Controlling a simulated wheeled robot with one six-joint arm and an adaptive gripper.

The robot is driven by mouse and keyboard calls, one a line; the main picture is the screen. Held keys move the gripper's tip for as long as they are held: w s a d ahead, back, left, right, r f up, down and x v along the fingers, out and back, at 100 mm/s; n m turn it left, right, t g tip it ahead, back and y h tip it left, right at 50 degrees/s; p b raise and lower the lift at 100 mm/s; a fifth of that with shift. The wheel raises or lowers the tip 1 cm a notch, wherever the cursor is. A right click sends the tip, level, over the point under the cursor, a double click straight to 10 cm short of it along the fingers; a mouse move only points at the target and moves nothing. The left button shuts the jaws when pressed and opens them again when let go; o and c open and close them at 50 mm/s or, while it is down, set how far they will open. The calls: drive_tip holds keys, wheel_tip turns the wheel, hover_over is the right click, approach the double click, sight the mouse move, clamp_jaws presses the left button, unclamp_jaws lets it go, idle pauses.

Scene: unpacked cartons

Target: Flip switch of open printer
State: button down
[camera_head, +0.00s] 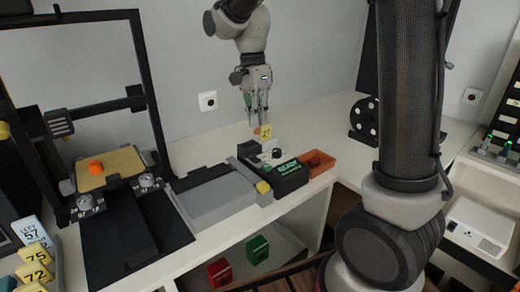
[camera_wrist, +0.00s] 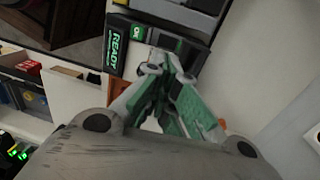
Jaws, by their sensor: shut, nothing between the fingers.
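The open printer is a black frame (camera_head: 150,95) on the left of the counter in the head view. Its tan bed (camera_head: 118,172) carries a small orange piece (camera_head: 96,167). Metallic round parts sit at the bed's front corners. I cannot make out which part is its switch. My gripper (camera_head: 258,122) is shut and empty. It points down near the black box with the green READY label (camera_head: 284,168), well to the right of the printer. In the wrist view my gripper (camera_wrist: 170,60) shows close to the READY box (camera_wrist: 116,48); contact cannot be told.
A grey flat-topped unit (camera_head: 215,198) stands between printer and READY box. An orange tray (camera_head: 319,163) is right of the box. Number tags (camera_head: 38,272) stand at lower left. The counter behind the box is mostly clear.

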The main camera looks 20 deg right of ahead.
sight(258, 158)
drive_tip(key=f, duration=0.6)
drive_tip(key=s+f, duration=0.1)
drive_tip(key=f, duration=0.2)
drive_tip(key=shift+d+f, duration=0.15)
drive_tip(key=shift+s+f, duration=0.2)
drive_tip(key=shift+f, duration=0.1)
drive_tip(key=shift+w, duration=0.1)
drive_tip(key=shift+w+a+r, duration=0.1)
drive_tip(key=shift+w+a, duration=0.1)
drive_tip(key=shift+w, duration=0.5)
drive_tip(key=shift+r, duration=0.1)
